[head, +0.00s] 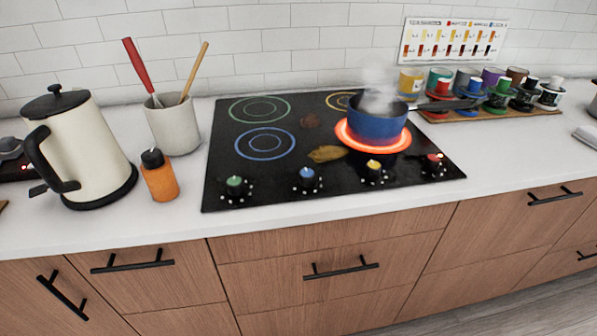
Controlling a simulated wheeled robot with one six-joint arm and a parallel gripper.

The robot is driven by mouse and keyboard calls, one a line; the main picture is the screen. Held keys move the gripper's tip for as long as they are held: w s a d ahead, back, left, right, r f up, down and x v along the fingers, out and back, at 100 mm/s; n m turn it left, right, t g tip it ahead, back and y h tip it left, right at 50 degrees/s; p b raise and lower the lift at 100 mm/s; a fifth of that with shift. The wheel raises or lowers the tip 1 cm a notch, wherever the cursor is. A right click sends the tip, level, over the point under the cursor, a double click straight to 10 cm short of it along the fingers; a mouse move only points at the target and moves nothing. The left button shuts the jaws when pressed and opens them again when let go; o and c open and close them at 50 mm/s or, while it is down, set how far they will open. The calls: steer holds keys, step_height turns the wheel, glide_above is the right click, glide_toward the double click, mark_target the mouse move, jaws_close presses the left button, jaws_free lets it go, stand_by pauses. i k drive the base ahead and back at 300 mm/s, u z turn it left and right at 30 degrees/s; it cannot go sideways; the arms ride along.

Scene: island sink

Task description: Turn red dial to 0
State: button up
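The red dial (434,163) is the rightmost of the knobs along the front edge of the black cooktop (222,170). It has a red top, and white marks ring it on the glass. Its exact setting is too small to read. Behind it, a burner (343,135) glows orange-red under a steaming blue pot (378,124). The pot's dark handle points right. My gripper is not in this view.
Green (236,186), blue (308,179) and yellow (374,171) dials share the front row. A kettle (85,140), an orange bottle (159,176) and a utensil crock (173,125) stand left. Colored cups (440,80) stand back right.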

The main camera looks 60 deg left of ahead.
mark_target(432, 162)
steer(key=z, duration=0.1)
steer(key=k, duration=0.2)
steer(key=u, duration=1.9)
steer(key=i, duration=0.8)
steer(key=u, duration=0.2)
